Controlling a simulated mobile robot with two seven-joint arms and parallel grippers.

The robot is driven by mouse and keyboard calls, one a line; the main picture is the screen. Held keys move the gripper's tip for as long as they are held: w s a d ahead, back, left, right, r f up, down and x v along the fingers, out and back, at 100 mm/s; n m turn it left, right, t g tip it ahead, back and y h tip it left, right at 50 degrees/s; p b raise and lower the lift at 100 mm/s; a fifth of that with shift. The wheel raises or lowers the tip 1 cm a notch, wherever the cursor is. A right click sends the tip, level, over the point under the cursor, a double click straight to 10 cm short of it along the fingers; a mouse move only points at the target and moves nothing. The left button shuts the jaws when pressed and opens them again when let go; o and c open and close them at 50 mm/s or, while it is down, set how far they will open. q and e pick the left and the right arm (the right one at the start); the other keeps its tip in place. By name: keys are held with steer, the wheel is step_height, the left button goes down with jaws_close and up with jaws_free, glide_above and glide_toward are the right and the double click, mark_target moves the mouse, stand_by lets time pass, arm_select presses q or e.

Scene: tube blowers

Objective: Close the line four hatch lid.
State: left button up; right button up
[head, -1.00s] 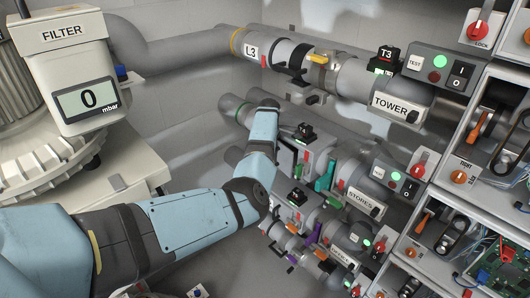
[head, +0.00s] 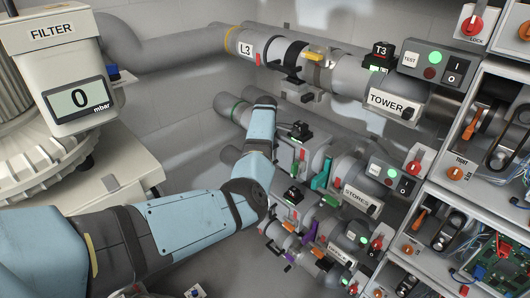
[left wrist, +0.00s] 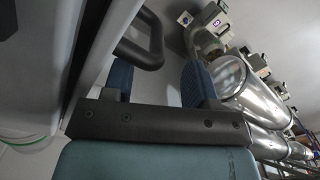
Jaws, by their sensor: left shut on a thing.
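A large grey surface lies left of the handle; I cannot tell whether the handle belongs to the line four hatch lid. In the head view my left arm reaches up over the middle, and its gripper is hidden. I see no label for line four. The top line carries an L3 label (head: 246,49); the lower lines are partly covered by my arm. My right gripper is in neither view.
A filter unit with a display (head: 78,98) stands at the left. Pipes with a TOWER sign (head: 386,99) and a STORES sign (head: 359,199) run along the wall. Control panels with switches (head: 434,69) and open boxes crowd the right. Shiny pipes (left wrist: 238,84) lie right of the gripper.

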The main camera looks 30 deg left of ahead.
arm_select(q)
step_height(320, 180, up, 7)
steer(key=d, duration=0.1)
steer(key=s+a+f+m+t+y, duration=0.1)
steer(key=s+a+f+m+y, duration=0.2)
steer(key=s+f, duration=0.5)
steer(key=s+a+f+m+y, duration=0.1)
steer(key=s+a+f+m, duration=0.3)
steer(key=s, duration=0.8)
steer(key=s+d+r+m+t+h, duration=0.1)
steer(key=s+d+m, duration=0.5)
steer(key=s, duration=0.4)
steer(key=s+d+m+t+h, duration=0.15)
steer(key=s+d+m, duration=0.25)
steer(key=s+d, duration=0.55)
steer(key=s+d+r+m+h, duration=0.15)
steer(key=s+d+m, duration=0.35)
steer(key=s, duration=0.7)
steer(key=w+d+f+t+h, duration=0.1)
steer(key=w+d+f+t, duration=0.2)
steer(key=f, duration=0.3)
steer(key=w+d+f+t+h+p, duration=0.1)
steer(key=w+d+f+t+h, duration=0.1)
steer(key=w+d+f+t, duration=0.1)
step_height(320, 180, down, 3)
steer(key=shift+d+r+m+t, duration=0.15)
steer(key=shift+d+m+t, duration=0.25)
steer(key=shift+t, duration=0.45)
